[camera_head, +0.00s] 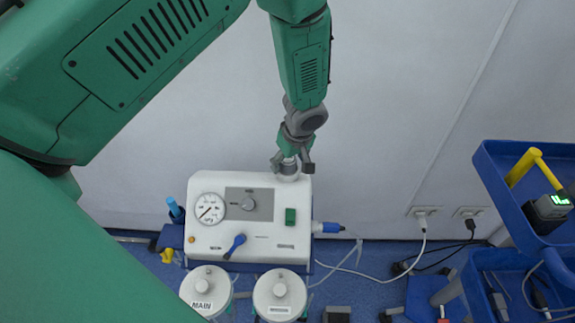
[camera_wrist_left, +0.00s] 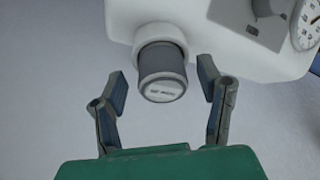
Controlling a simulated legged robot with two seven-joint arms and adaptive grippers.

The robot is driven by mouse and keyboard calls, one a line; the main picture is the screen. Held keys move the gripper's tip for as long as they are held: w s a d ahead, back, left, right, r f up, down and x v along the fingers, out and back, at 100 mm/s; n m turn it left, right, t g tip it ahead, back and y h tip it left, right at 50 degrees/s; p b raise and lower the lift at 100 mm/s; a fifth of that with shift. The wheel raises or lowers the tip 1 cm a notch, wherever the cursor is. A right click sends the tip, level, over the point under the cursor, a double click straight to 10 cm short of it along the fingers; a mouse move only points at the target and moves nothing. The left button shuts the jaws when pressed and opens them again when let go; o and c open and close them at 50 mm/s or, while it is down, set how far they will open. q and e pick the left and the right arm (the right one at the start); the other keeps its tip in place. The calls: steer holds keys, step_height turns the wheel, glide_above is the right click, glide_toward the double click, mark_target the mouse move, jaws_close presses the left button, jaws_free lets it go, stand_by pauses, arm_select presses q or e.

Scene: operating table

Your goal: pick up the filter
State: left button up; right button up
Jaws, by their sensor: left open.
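The filter seems to be the grey cylinder with a pale labelled end (camera_wrist_left: 163,75), in a white collar on the white machine (camera_wrist_left: 210,35) in the left wrist view. In the head view the filter (camera_head: 287,168) shows at the machine's top right edge, partly hidden by my gripper. My left gripper (camera_wrist_left: 163,91) is open, with one finger on each side of the filter and visible gaps to both. It also shows in the head view (camera_head: 292,164), above the machine's back edge. My right gripper is not in view.
The machine front (camera_head: 205,245) carries a gauge and knobs. Two white-lidded canisters (camera_head: 203,288) stand before it. A blue cart (camera_head: 510,190) with a yellow-handled device is at the right. Cables (camera_head: 350,268) lie on the blue floor. A pale wall is behind.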

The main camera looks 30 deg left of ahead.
arm_select(q)
steer(key=shift+d+r, duration=0.15)
steer(key=shift+d, duration=0.25)
steer(key=shift+s+d+r, duration=0.1)
steer(key=shift+d, duration=0.1)
steer(key=c, duration=1)
steer(key=shift+a, duration=0.65)
steer(key=shift+a+f, duration=0.3)
steer(key=shift+a, duration=0.2)
steer(key=shift+c, duration=0.2)
